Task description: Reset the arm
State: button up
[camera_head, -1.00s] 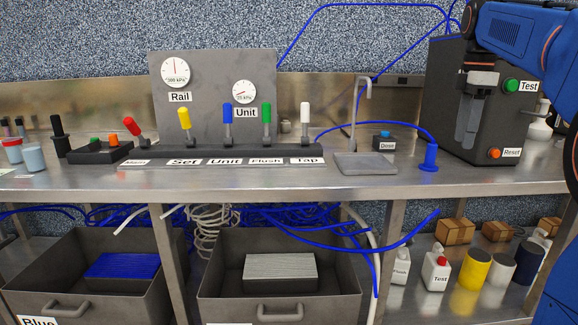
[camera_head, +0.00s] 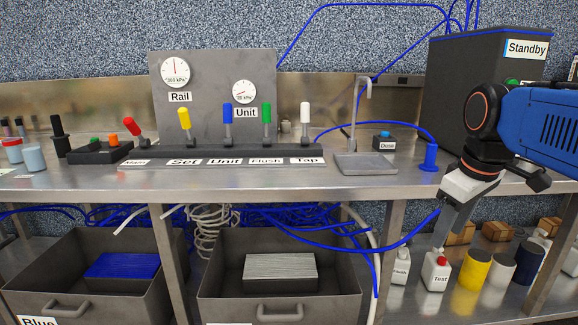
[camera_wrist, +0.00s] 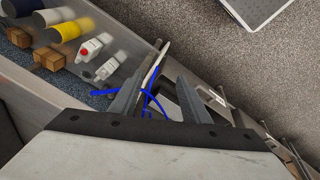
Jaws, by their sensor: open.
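My arm reaches in from the right, and my gripper (camera_head: 442,238) points downward in front of the bench's front edge, below the dark machine. In the wrist view my gripper's fingers (camera_wrist: 162,78) are spread apart. Blue tubing (camera_wrist: 150,92) shows between and beyond them, with no finger visibly closed on it. In the head view the free end of a blue tube (camera_head: 425,222) meets the outline of my gripper; I cannot tell whether they touch. The machine (camera_head: 465,90) carries a "Standby" label (camera_head: 527,48). My arm hides most of its right side.
The steel bench (camera_head: 240,183) holds a row of coloured levers, a tap stand (camera_head: 365,162) and a blue post (camera_head: 429,160). Below are two grey bins (camera_head: 280,297), a bottle marked "Test" (camera_head: 436,272), a yellow cylinder (camera_head: 472,270) and boxes. A bench leg stands left of my gripper.

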jog(key=s+a+f+m+t, duration=0.1)
jog(key=s+f+m, duration=0.2)
jog(key=s+f, duration=0.3)
jog(key=s+a+f+m, duration=0.2)
jog(key=s+f, duration=0.3)
jog(key=f, duration=0.5)
jog(key=shift+s+a+m+t, duration=0.25)
jog(key=shift+s+m+t, duration=0.1)
jog(key=shift+m+t, duration=0.05)
jog(key=shift+f, duration=0.1)
